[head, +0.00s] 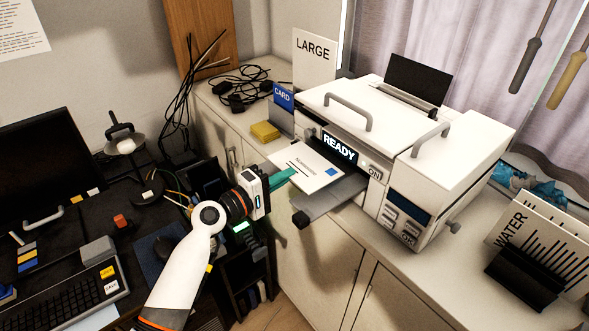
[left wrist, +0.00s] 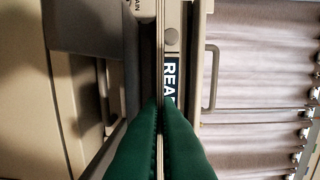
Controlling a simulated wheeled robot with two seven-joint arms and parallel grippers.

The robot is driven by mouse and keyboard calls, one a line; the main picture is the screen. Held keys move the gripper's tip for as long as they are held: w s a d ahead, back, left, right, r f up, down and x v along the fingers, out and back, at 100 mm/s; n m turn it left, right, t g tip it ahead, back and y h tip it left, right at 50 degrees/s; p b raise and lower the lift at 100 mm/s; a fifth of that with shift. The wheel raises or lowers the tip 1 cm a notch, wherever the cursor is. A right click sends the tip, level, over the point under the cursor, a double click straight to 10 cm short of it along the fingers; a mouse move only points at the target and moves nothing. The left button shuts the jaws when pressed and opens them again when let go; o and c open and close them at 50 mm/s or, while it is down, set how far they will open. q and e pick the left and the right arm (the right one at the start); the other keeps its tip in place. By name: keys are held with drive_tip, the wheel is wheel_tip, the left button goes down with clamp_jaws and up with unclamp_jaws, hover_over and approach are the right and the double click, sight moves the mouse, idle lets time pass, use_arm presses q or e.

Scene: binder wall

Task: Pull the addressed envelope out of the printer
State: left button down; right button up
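The white printer (head: 437,112) stands on the cabinet top, with READY on its display (head: 339,148). The white envelope (head: 310,166), with lines of print and a blue stamp-like square, sticks out of the front slot above the dark grey output tray (head: 338,197). My left gripper (head: 281,178) is at the envelope's outer left end. In the left wrist view its green fingers (left wrist: 161,110) close on both sides of the envelope, which shows edge-on as a thin pale strip (left wrist: 160,50). The envelope's inner end is hidden in the printer. My right gripper is not in view.
A blue CARD holder (head: 284,97), a yellow block (head: 265,131) and a LARGE sign (head: 314,58) stand left of the printer. A WATER rack (head: 520,235) stands at right. A desk with a keyboard (head: 75,296) is at left. Open space lies before the cabinet doors.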

use_arm(q)
drive_tip(key=s+a+r+p, duration=0.2)
drive_tip(key=s+a+r, duration=0.1)
drive_tip(key=s+a, duration=0.3)
drive_tip(key=shift+s+a+r+p, duration=0.25)
drive_tip(key=shift+a+p, duration=0.1)
drive_tip(key=shift+a, duration=0.55)
drive_tip(key=shift+f, duration=0.1)
